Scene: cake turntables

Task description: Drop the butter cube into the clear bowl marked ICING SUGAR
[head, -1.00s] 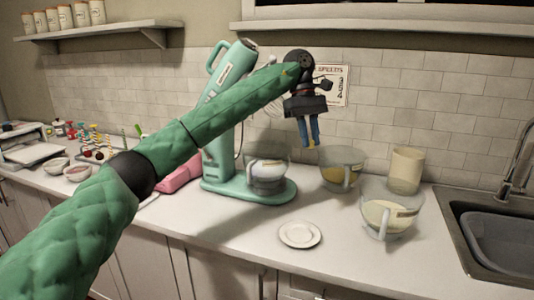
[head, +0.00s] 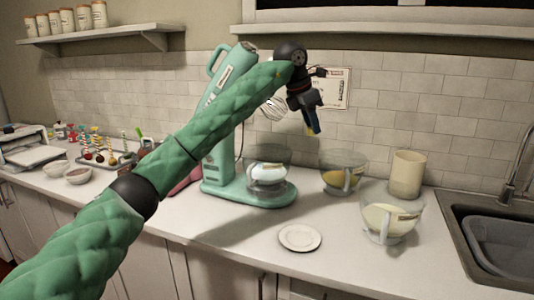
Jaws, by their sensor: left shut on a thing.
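My left gripper (head: 313,127) is in the air at upper middle, in front of the tiled wall and above the bowls. One clear bowl (head: 328,183) with yellow contents stands below and right of the gripper. Another clear bowl (head: 378,235) with pale cream contents stands nearer, at right. Both carry small labels that I cannot read. My right gripper is not in view.
A green stand mixer (head: 217,178) with a glass bowl stands left of the clear bowls. An empty white plate (head: 300,237) lies in front. A beige canister (head: 407,173) stands behind the nearer bowl. The sink (head: 495,243) is at right. The front counter is mostly clear.

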